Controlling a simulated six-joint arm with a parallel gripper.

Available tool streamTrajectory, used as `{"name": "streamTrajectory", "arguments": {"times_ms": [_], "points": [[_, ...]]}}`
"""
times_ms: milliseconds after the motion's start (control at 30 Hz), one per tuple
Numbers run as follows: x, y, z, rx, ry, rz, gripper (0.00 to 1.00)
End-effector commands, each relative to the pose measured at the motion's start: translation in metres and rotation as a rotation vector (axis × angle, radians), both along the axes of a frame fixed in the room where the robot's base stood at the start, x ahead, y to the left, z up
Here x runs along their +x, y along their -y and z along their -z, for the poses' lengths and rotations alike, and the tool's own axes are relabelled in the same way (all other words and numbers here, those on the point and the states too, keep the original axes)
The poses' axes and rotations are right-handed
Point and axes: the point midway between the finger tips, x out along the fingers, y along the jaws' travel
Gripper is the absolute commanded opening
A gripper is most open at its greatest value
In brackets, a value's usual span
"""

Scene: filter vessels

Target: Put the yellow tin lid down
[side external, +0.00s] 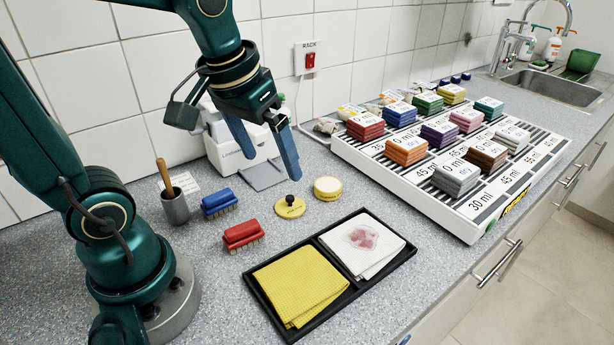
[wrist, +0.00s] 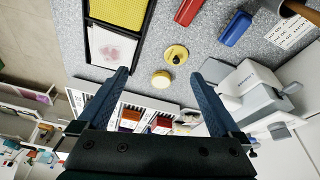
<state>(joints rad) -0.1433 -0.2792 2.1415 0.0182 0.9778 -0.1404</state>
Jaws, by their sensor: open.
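The yellow tin lid (side external: 290,207), a flat disc with a black knob, lies on the grey counter. The round yellow tin (side external: 327,188) stands just behind it to the right, apart from it. In the wrist view the lid (wrist: 175,55) lies beyond my fingertips, and the tin (wrist: 161,79) shows between my fingers. My gripper (side external: 268,165) is open and empty, raised above the counter behind the lid. Its blue fingers (wrist: 160,74) are spread wide apart and touch neither lid nor tin.
A red brush (side external: 243,234) and a blue brush (side external: 219,204) lie left of the lid. A black tray (side external: 377,280) with yellow and white cloths is in front. A white rack (side external: 400,180) with coloured blocks stands right. A white device (side external: 236,150) stands behind.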

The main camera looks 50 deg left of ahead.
Motion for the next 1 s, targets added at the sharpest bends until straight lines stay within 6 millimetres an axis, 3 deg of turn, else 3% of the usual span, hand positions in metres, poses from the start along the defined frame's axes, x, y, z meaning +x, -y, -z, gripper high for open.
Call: {"name": "streamTrajectory", "arguments": {"times_ms": [100, 300, 1000], "points": [[-0.026, 0.017, -0.004, 0.020, 0.078, 0.110, 1.00], [-0.053, 0.031, 0.001, 0.042, 0.161, 0.233, 1.00], [-0.060, 0.034, 0.005, 0.050, 0.186, 0.269, 1.00]]}}
